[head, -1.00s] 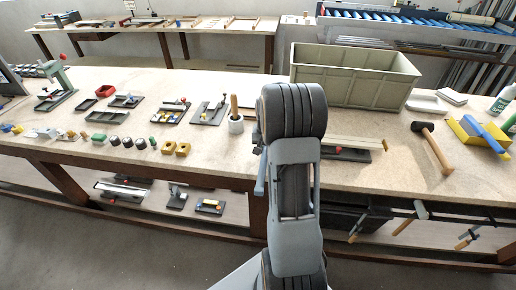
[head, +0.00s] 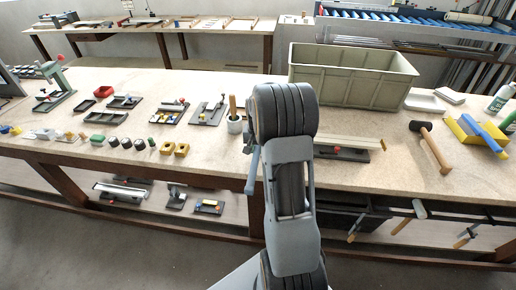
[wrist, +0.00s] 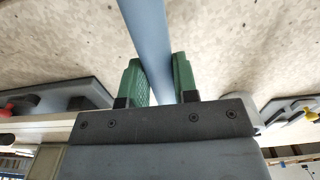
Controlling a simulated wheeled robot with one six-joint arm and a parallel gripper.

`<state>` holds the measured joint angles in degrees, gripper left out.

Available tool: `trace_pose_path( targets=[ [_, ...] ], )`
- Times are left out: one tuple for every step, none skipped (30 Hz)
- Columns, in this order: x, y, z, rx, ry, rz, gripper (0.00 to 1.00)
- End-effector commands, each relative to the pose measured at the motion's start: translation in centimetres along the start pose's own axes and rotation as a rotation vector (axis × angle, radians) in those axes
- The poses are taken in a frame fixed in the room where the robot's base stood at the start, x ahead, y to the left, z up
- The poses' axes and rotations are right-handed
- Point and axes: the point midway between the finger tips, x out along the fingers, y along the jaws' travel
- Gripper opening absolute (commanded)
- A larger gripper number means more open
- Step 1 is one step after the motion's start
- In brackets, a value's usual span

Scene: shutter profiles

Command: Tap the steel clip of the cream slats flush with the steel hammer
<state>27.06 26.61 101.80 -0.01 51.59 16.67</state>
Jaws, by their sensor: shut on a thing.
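My gripper (wrist: 158,82) has green finger pads closed on a blue-grey bar, which looks like the handle of the steel hammer (wrist: 148,30). In the head view my arm hides most of the gripper, and part of the blue-grey handle (head: 252,172) shows at the arm's left side over the bench front. The hammer's head is not visible. The cream slats (head: 352,140) lie on a dark fixture (head: 350,155) with a red knob, just right of my arm. Their left end is partly hidden by the arm. I cannot make out the steel clip.
A large grey-green crate (head: 350,88) stands behind the slats. A mallet with a wooden handle (head: 436,152) and a yellow holder (head: 470,135) lie to the right. Several small fixtures are further left.

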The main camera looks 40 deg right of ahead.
Motion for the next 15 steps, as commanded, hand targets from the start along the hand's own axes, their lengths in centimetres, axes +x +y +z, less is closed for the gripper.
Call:
trace_pose_path(
  targets=[
    [-0.1,0.4,-0.1,0.003,0.002,-0.001,0.00],
    [-0.1,0.7,-0.1,0.004,0.002,-0.001,0.00],
    [-0.1,1.2,-0.1,0.004,0.003,-0.001,0.00],
    [-0.1,1.7,-0.1,0.005,0.003,-0.001,0.00],
    [-0.1,2.2,-0.1,0.006,0.003,-0.001,0.00],
    [-0.1,2.9,-0.1,0.005,0.002,0.000,0.00],
    [-0.1,2.6,-0.1,0.002,0.002,-0.001,0.00],
    [-0.1,2.5,-0.1,0.001,0.002,0.000,0.00],
    [-0.1,2.4,-0.1,0.000,0.002,0.000,0.00],
    [-0.1,2.3,-0.1,0.000,0.002,0.000,0.00],
    [-0.1,2.1,-0.1,-0.001,0.002,0.000,0.00],
    [-0.1,1.7,-0.1,-0.001,0.002,0.000,0.00],
    [-0.1,1.4,-0.1,0.000,0.003,-0.001,0.00],
    [-0.1,1.1,-0.1,-0.001,0.002,-0.001,0.00],
    [-0.1,0.6,0.0,-0.003,0.002,-0.001,0.00]
  ],
)
